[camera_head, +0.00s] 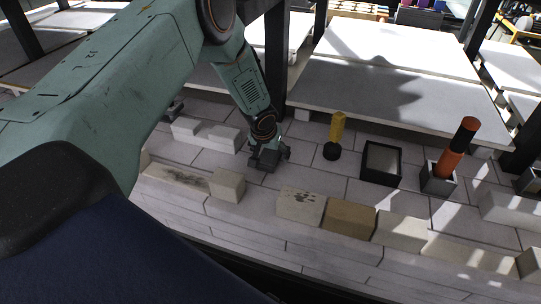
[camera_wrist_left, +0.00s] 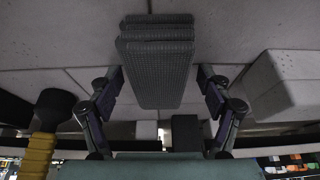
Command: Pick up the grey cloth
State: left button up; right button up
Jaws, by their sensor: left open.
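The grey cloth (camera_wrist_left: 155,62), folded into a layered stack with a woven texture, is in the upper middle of the left wrist view. My left gripper (camera_wrist_left: 160,76) is open, with one finger on each side of the cloth's near part. Small gaps seem to show between fingers and cloth; contact is hard to judge. In the head view, my left gripper (camera_head: 268,157) is low over the pale tiled deck, and I cannot clearly separate the cloth from it. My right gripper is not in view.
A yellow-handled tool with a black end (camera_head: 337,134) stands right of the gripper, then a black-framed tray (camera_head: 367,177) and an orange cylinder (camera_head: 456,149) in a grey box. Pale blocks (camera_head: 228,185) line the front. White shelves (camera_head: 390,95) and dark posts stand behind.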

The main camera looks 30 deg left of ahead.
pick_arm(q)
jog(key=c, duration=1.3)
jog(key=shift+o, duration=0.2)
